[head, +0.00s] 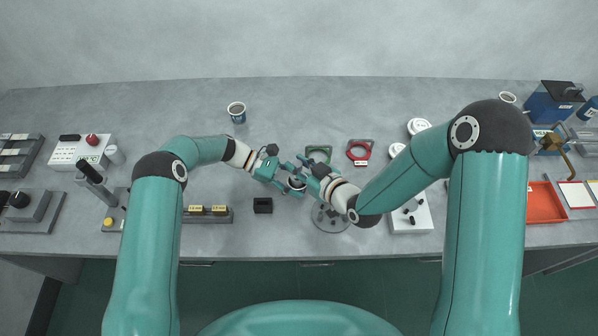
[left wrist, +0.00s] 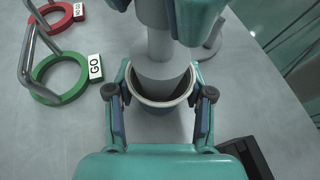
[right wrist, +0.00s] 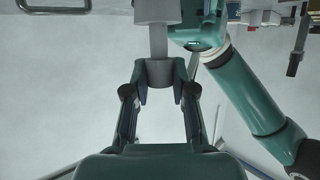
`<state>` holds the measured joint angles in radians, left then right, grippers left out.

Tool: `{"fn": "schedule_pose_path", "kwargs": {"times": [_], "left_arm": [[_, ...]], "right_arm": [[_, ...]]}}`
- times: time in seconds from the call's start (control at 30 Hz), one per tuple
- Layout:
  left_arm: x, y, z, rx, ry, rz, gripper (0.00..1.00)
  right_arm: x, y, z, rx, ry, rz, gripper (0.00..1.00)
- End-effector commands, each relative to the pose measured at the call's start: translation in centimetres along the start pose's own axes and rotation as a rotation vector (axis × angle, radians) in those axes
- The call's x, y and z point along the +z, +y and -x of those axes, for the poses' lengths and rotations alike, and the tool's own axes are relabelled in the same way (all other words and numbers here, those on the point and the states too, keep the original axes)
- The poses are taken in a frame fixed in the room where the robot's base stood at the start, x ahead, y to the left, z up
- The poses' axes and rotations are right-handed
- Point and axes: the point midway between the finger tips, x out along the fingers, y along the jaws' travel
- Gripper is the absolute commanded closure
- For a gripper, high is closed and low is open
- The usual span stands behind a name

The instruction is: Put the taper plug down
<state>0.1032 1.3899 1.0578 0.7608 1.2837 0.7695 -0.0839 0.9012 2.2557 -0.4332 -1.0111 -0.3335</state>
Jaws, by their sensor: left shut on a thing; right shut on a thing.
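The taper plug (left wrist: 158,75) is a grey stepped piece with a thin shaft. Its lower end points into the mouth of a blue cup with a pale rim (left wrist: 162,104); how deep it sits I cannot tell. My left gripper (head: 295,184) is shut around the cup's sides, one finger on each. My right gripper (head: 303,171) is shut on a grey cylindrical part of the plug, which shows between its fingertips in the right wrist view (right wrist: 160,74). The wider grey end (right wrist: 158,11) lies beyond the shaft there. The two grippers are close together above the table.
A black block (head: 263,205) stands just below my left gripper. A round grey stand (head: 331,218) is partly under my right arm. A green ring (head: 318,150) and a red ring (head: 359,143) lie behind. Another cup (head: 237,117) stands at the back, with clear table around it.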

Motion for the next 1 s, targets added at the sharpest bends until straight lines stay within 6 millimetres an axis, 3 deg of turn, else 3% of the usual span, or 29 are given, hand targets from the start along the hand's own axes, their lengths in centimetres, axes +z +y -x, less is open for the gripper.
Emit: {"fn": "schedule_pose_path", "kwargs": {"times": [0.2,0.6,0.63,0.77,1.0], "left_arm": [[0.0,0.0,0.0,0.0,0.0,0.0,0.9],[0.0,0.0,0.0,0.0,0.0,0.0,0.9],[0.0,0.0,0.0,0.0,0.0,0.0,0.9],[0.0,0.0,0.0,0.0,0.0,0.0,0.9],[0.0,0.0,0.0,0.0,0.0,0.0,0.9]], "right_arm": [[2.8,0.0,-1.1,0.0,-0.002,-0.002,1.0],[3.3,0.0,-1.3,0.001,0.0,-0.001,1.0],[3.3,0.0,-1.3,0.001,-0.001,-0.001,0.72],[3.3,0.0,-1.3,0.001,-0.001,-0.001,0.5],[3.3,0.0,-1.3,0.001,-0.001,-0.001,0.5]]}}
